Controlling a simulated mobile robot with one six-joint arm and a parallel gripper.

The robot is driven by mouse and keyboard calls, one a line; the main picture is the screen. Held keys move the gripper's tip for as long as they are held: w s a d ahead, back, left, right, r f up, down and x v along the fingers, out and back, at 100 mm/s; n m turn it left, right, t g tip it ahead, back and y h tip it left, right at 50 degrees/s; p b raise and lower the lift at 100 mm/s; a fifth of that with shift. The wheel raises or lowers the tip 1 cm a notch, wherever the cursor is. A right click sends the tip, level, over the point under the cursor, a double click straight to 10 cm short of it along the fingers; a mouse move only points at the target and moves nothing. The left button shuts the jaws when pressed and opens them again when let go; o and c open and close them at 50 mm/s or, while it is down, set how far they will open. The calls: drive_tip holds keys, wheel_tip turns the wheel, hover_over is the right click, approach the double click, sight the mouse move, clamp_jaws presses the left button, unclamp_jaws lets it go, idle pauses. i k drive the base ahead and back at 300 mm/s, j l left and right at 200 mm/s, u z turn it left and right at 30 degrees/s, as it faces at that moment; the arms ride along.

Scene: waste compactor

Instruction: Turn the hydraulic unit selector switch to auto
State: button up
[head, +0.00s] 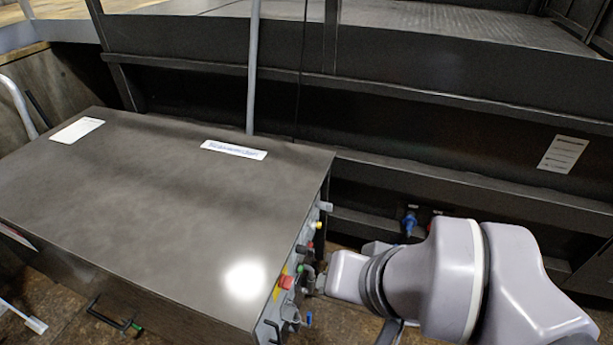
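The hydraulic unit (150,190) is a large dark metal box at the left, seen from above. Its right side carries a light control panel (303,236), seen nearly edge-on. A red mushroom button (286,282) on a yellow backing, a yellow button (318,225) and dark knobs (302,250) stick out from it. I cannot tell which knob is the selector switch, nor its setting. My gripper (320,283) is at the lower right of the panel, close to the knobs. Its fingers are small and partly hidden by my arm, so contact and opening cannot be told.
A grey vertical pipe (253,70) rises behind the box. The dark compactor frame (430,120) runs across the back, with a white label (563,154) at the right. A blue connector (410,223) sits beyond my arm.

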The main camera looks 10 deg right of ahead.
sight(300, 249)
drive_tip(key=i+l+z, duration=0.1)
drive_tip(key=i+z, duration=0.5)
drive_tip(key=z, duration=0.25)
